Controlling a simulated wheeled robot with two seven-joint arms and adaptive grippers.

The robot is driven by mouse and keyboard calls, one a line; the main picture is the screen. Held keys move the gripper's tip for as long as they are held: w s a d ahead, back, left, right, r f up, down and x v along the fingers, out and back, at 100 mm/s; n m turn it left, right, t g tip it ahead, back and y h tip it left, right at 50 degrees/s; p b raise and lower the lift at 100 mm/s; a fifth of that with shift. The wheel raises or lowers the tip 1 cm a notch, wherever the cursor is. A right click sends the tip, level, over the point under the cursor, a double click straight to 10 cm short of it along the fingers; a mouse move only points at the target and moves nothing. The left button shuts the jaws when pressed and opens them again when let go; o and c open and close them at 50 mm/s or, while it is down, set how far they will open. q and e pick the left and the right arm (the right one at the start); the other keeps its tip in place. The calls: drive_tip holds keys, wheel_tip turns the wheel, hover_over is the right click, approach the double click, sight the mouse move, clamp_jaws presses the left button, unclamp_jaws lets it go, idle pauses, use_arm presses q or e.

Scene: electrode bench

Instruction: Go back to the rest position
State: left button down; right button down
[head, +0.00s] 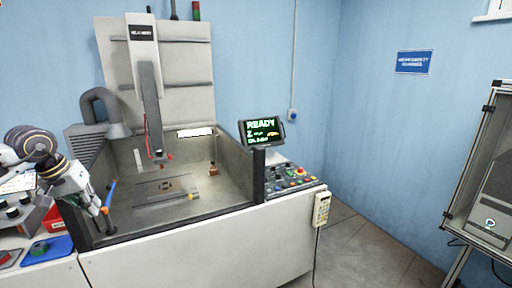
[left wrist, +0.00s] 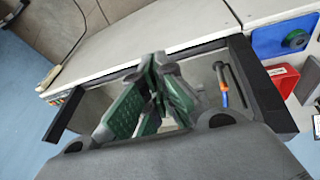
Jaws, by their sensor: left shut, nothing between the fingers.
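My left gripper (head: 101,210) is at the left edge of the machine's tank (head: 225,212), close to its front left corner. In the left wrist view its green-padded fingers (left wrist: 152,75) are together at the tips, with nothing held between them. A blue and orange nozzle-like piece (head: 108,197) is right beside the gripper in the head view. It also shows in the left wrist view (left wrist: 222,85), apart from the fingers. My right gripper is not in view.
The machine's head column (head: 150,100) stands over the tank. A screen (head: 262,131) reading READY and a button panel (head: 292,178) are at its right. A blue mat (head: 60,246) and a red bin (head: 54,222) lie left. Open floor (head: 365,245) is right of the machine.

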use_arm(q)
drive_tip(key=w+d+f+n+t+h, duration=0.2)
drive_tip(key=w+d+f+n+h, duration=0.4)
drive_tip(key=f+n, duration=0.3)
drive_tip(key=w+d+f+n+t+h, duration=0.2)
drive_tip(key=w+d+f+n+h, duration=0.25)
drive_tip(key=w+f+n, duration=0.4)
drive_tip(key=s+a+f+n+t+y, duration=0.2)
drive_tip(key=f+n+t+y, duration=0.1)
drive_tip(key=f+n, duration=1.1)
drive_tip(key=s+a+f+n+t+y, duration=0.1)
drive_tip(key=s+f+n+t+y, duration=0.2)
drive_tip(key=f+n, duration=1.1)
drive_tip(key=s+d+f+n+g+y, duration=0.1)
drive_tip(key=s+f+n+g+y, duration=0.3)
drive_tip(key=s+f, duration=0.85)
drive_tip(key=s+d+f+n+g+y, duration=0.15)
drive_tip(key=s+f+n, duration=0.6)
drive_tip(key=f, duration=0.85)
drive_tip(key=s+d+f+n+g, duration=0.2)
drive_tip(key=s+d+f, duration=0.2)
drive_tip(key=s, duration=0.7)
drive_tip(key=s+d+f+n+g, duration=0.3)
drive_tip(key=s+d+f, duration=0.1)
drive_tip(key=s, duration=0.8)
drive_tip(key=s+d+f+n+g, duration=0.2)
drive_tip(key=s+d+f+n, duration=0.1)
drive_tip(key=s, duration=0.8)
drive_tip(key=shift+s+d+f, duration=0.35)
drive_tip(key=shift+d+f, duration=0.45)
